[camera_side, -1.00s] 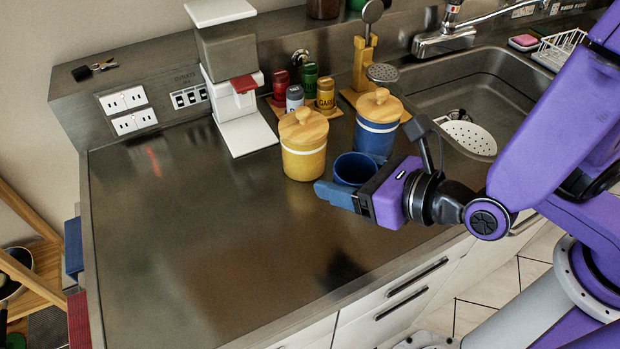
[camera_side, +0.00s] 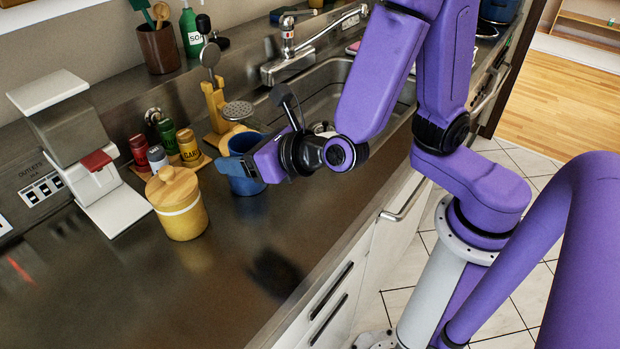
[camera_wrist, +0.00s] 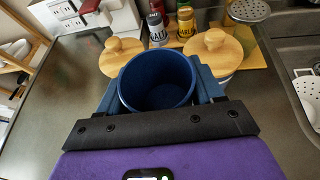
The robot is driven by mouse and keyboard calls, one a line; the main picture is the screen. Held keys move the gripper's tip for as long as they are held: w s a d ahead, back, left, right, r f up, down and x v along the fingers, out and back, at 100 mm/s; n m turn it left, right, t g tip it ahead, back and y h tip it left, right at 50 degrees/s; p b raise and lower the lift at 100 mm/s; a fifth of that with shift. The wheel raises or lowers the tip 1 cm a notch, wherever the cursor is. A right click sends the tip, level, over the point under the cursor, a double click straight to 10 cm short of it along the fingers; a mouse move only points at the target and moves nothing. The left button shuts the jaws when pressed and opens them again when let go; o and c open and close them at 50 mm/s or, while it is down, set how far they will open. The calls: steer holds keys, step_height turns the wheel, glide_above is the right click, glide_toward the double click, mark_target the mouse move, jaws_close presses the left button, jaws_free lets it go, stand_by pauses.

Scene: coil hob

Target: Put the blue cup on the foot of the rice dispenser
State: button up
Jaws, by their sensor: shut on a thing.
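The blue cup (camera_side: 246,185) is upright between the fingers of my gripper (camera_side: 240,168), which is shut on it from the sides. In the wrist view the empty inside of the cup (camera_wrist: 158,82) faces the camera. I cannot tell whether its base touches the counter. The rice dispenser (camera_side: 75,125), white and grey with a red lever, stands at the left against the back ledge. Its white foot (camera_side: 118,210) is bare in the side view, a good way left of the cup.
A yellow jar (camera_side: 180,212) with a wooden lid stands between cup and dispenser. A wooden-lidded jar (camera_wrist: 212,45) stands just behind the cup. Several spice shakers (camera_side: 158,158) sit behind the yellow jar. The sink (camera_side: 325,95) is to the right; the front counter (camera_side: 180,290) is clear.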

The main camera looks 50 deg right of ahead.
steer(key=w+d+r+m+h, duration=0.1)
steer(key=w+d+m+h, duration=0.1)
steer(key=d, duration=0.8)
steer(key=w+d+m+h, duration=0.2)
steer(key=w+d+h, duration=0.1)
steer(key=d, duration=0.7)
steer(key=shift+w+r+m+h, duration=0.3)
steer(key=shift+w+r+m, duration=0.1)
steer(key=shift+w, duration=0.3)
